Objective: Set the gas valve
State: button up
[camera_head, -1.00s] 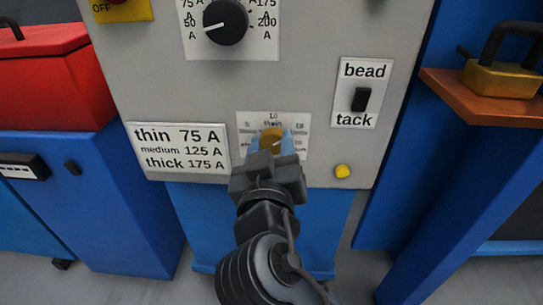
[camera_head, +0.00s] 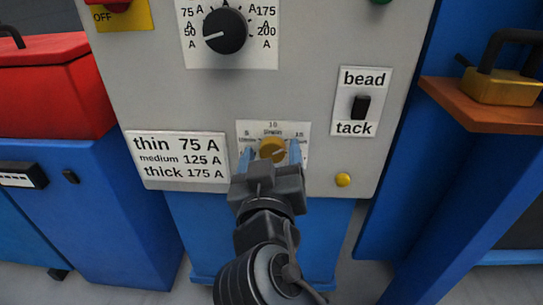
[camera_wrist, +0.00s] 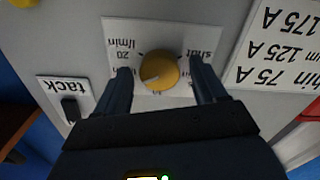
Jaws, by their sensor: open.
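The gas valve is a round yellow knob (camera_head: 272,149) on a white scale plate (camera_head: 301,132) low on the grey panel. Its scale carries numbers and "l/min" lettering. The knob also shows in the wrist view (camera_wrist: 160,71), where the picture is upside down and a pale pointer mark lies on the knob's lower left. My gripper (camera_head: 270,156) is open, with one blue finger on each side of the knob. In the wrist view my gripper (camera_wrist: 162,82) has gaps between both fingers and the knob. The lower part of the plate is hidden by my gripper.
A black current dial (camera_head: 224,31) is above, pointing near 50 A. A bead/tack switch (camera_head: 361,106) and a small yellow button (camera_head: 343,180) are to the right. A thickness chart (camera_head: 178,158) is left. A shelf (camera_head: 480,112) holds a padlock-like yellow block (camera_head: 502,87).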

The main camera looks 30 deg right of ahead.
jog(key=shift+s, duration=0.1)
jog(key=p+v, duration=0.1)
jog(key=v, duration=0.6)
jog(key=shift+s+a, duration=0.25)
